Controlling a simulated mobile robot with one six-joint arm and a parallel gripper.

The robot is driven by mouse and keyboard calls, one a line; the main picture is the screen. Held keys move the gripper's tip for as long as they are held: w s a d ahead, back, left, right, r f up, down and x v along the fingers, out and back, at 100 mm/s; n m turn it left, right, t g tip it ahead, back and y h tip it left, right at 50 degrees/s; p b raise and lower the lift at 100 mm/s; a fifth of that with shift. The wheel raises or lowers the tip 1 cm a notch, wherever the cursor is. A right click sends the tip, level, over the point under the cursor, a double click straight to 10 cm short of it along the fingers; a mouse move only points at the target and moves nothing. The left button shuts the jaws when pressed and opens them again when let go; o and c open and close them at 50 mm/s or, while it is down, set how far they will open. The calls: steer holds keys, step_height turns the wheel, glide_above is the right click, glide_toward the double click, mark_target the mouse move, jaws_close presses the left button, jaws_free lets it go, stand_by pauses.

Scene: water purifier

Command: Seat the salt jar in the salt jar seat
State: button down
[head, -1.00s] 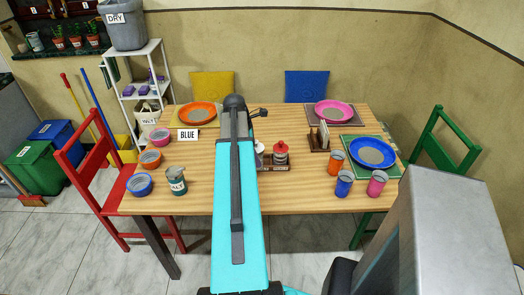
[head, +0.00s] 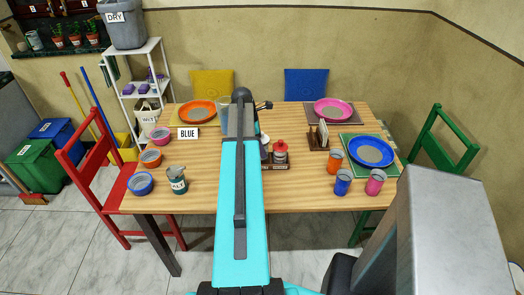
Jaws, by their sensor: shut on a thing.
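My gripper (head: 264,106) shows only as dark fingers past the far end of my arm, over the back middle of the table. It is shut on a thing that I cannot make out. A small white piece (head: 264,139), mostly behind my arm, shows below the gripper beside the wooden caddy (head: 277,167); I cannot tell whether it is the salt jar or whether it is held. The caddy holds a red-topped bottle (head: 280,152). Its left part, where a seat may be, is hidden by my arm.
A wooden holder (head: 318,136), cups (head: 343,182) and a blue plate (head: 371,151) are at the right. A clear vessel (head: 223,117) stands behind my arm.

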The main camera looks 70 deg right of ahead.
steer(key=shift+a+f+p, duration=0.1)
steer(key=shift+f+p, duration=0.5)
steer(key=shift+f, duration=1.1)
steer(key=c, duration=0.9)
jaws_free()
steer(key=shift+f, duration=0.1)
steer(key=b+v, duration=0.2)
steer(key=v, duration=1)
steer(key=shift+w+b, duration=0.1)
steer(key=shift+b, duration=0.3)
